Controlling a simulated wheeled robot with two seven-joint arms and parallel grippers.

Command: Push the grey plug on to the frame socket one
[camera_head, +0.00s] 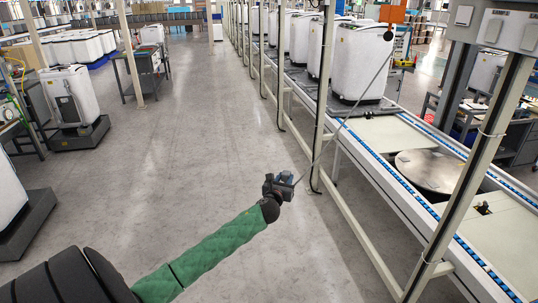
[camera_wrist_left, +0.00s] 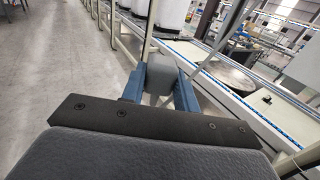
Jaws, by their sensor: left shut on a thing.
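My left gripper (camera_head: 284,184) is out over the aisle floor, left of the conveyor frame. In the left wrist view its two blue fingers are shut on the grey plug (camera_wrist_left: 162,74), which sticks up between them. In the head view the plug is too small to make out clearly. A thin grey cable (camera_head: 346,117) runs from the gripper up to a dark round piece (camera_head: 388,36) below an orange box. Pale grey boxes (camera_head: 492,28) sit on the frame at upper right; I cannot tell which is socket one. My right gripper is not in view.
A conveyor (camera_head: 400,178) with blue-edged rails runs along the right, carrying white appliance housings (camera_head: 361,62). Upright frame posts (camera_head: 462,190) stand between the gripper and the conveyor. A round metal plate (camera_head: 430,170) lies on the line. The aisle floor (camera_head: 190,130) is clear.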

